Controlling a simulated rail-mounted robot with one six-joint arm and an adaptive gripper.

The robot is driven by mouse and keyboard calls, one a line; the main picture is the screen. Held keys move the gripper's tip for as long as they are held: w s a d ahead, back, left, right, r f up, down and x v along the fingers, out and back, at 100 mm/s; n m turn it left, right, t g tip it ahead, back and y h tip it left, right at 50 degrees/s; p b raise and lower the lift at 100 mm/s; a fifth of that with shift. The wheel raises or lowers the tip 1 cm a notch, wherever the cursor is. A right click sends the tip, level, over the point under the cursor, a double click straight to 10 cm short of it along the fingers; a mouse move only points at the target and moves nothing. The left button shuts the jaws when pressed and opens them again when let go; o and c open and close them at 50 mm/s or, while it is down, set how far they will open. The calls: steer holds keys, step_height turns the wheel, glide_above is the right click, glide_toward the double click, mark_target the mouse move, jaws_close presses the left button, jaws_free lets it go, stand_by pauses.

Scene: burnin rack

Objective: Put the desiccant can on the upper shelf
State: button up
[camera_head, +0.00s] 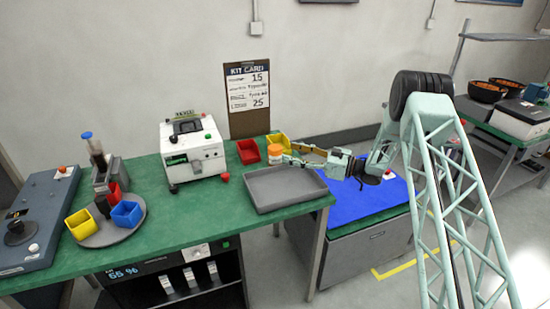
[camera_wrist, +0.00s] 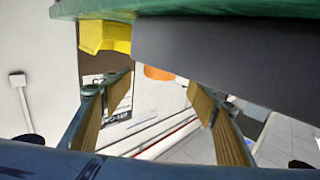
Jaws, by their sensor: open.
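A small can with an orange lid (camera_head: 275,149), which looks like the desiccant can, stands at the back of the green table behind the grey tray. My gripper (camera_head: 292,154) is open and level, its fingers pointing left toward the can from the right. In the wrist view an orange patch (camera_wrist: 158,73) shows between the spread fingers (camera_wrist: 160,95), partly hidden by the tray; the jaws hold nothing. A grey shelf (camera_head: 510,37) stands high at the far right. I cannot tell whether it is the upper shelf.
The grey tray (camera_head: 259,197) lies close to my gripper, with a red bin (camera_head: 248,151) and a yellow bin (camera_head: 283,142) near the can. A white machine (camera_head: 207,150) stands farther left. An open cabinet (camera_head: 150,292) under the table holds several white items. A blue mat (camera_head: 350,202) lies below my arm.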

mark_target(278, 148)
steer(key=shift+w+a, duration=0.3)
steer(key=shift+a, duration=0.35)
steer(key=shift+a, duration=0.1)
steer(key=shift+b+x, duration=0.4)
steer(key=shift+x, duration=2.1)
steer(key=c, duration=1.1)
steer(key=shift+r, duration=0.15)
steer(key=shift+r+p, duration=0.65)
steer(key=shift+r, duration=4.25)
